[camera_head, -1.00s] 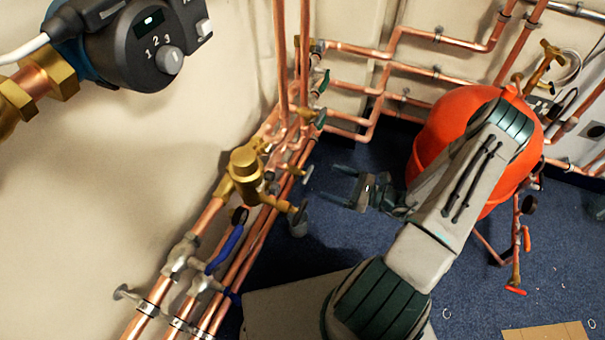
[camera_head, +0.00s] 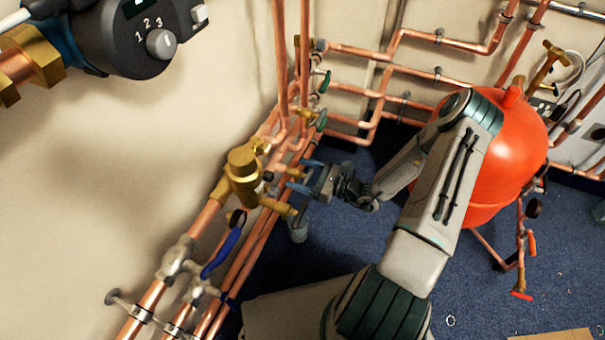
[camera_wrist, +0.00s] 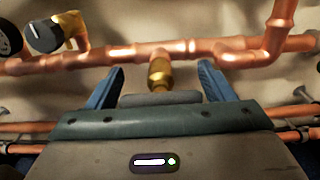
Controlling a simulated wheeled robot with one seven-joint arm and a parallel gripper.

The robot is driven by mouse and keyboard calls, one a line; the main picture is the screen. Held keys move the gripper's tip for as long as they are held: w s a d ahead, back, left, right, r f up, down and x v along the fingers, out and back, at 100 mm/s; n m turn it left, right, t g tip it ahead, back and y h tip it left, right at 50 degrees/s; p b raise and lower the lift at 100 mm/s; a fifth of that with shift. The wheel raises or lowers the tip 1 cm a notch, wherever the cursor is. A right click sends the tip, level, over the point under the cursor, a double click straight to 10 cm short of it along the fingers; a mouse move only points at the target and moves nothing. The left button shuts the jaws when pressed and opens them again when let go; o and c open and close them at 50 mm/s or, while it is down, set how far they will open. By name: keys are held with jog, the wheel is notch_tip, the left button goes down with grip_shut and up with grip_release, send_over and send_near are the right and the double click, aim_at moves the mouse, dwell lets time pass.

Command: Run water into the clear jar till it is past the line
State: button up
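A small greyish, see-through jar (camera_head: 298,229) stands on the floor by the pipes in the head view, under the end of a brass outlet (camera_head: 277,205). Its line and any water in it are too small to make out. My gripper (camera_head: 305,175) is beside the pipes, above and behind the jar, with its fingers pointing at the pipework. In the wrist view my gripper (camera_wrist: 162,72) is open, its two blue fingers apart. A short brass fitting (camera_wrist: 160,76) shows between them; I cannot tell whether it is touched. The jar is not visible in the wrist view.
A brass valve body (camera_head: 243,172) and a blue lever (camera_head: 222,251) sit on the wall pipes. A dark knob (camera_wrist: 44,36) shows at upper left in the wrist view. A red tank (camera_head: 508,165) stands right of my arm. Blue floor (camera_head: 325,245) is open between.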

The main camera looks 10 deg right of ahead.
jog(key=c, duration=0.6)
jog(key=shift+s+n+p, duration=0.1)
jog(key=shift+n+p, duration=0.45)
jog(key=shift+n, duration=0.75)
jog(key=o, duration=1)
jog(key=shift+c, duration=0.2)
jog(key=p+v, duration=0.3)
jog(key=v, duration=1.1)
